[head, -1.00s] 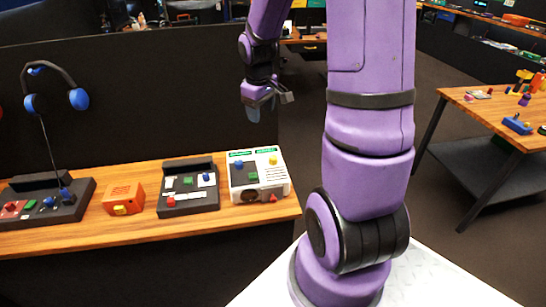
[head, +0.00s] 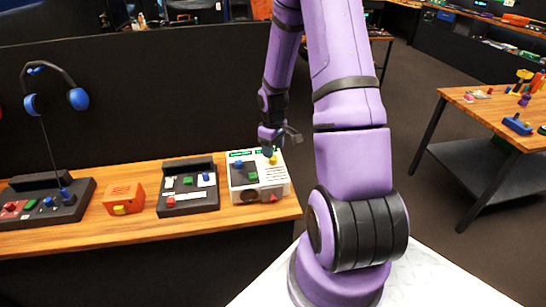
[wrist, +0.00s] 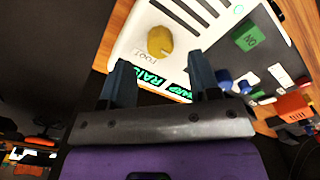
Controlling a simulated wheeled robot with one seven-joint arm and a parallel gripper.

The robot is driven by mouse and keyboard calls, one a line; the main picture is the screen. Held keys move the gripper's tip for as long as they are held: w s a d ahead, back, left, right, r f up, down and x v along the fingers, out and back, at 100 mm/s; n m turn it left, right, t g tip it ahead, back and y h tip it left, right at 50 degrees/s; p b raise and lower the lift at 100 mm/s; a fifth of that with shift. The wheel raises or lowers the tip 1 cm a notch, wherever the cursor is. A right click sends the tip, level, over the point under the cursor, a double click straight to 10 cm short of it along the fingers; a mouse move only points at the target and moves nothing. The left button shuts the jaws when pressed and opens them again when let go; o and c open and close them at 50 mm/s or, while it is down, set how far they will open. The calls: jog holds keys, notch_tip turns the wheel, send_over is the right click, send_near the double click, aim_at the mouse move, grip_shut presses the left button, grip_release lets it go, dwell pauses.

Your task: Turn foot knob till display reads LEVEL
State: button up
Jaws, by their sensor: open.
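The white panel box (head: 275,181) stands at the right end of the wooden bench. Its yellow knob (head: 273,160), with lettering like FOOT beside it, also shows in the wrist view (wrist: 160,41). A dark display with green lettering (wrist: 153,79) reads something starting RAI, partly hidden by my fingers. A second green display beside it seems to end in ARP. My gripper (head: 280,139) is above the back of the panel. In the wrist view its two dark fingers (wrist: 161,72) are spread apart and empty, with the yellow knob beyond the tips, apart from them.
The panel also carries a green ON button (wrist: 249,37) and a blue knob (wrist: 224,76). A black control box (head: 188,202) and an orange box (head: 123,199) stand to its left. A dark partition (head: 150,110) rises behind the bench.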

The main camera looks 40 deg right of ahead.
aim_at(273, 160)
jog(key=shift+f, duration=2.05)
jog(key=c, duration=0.9)
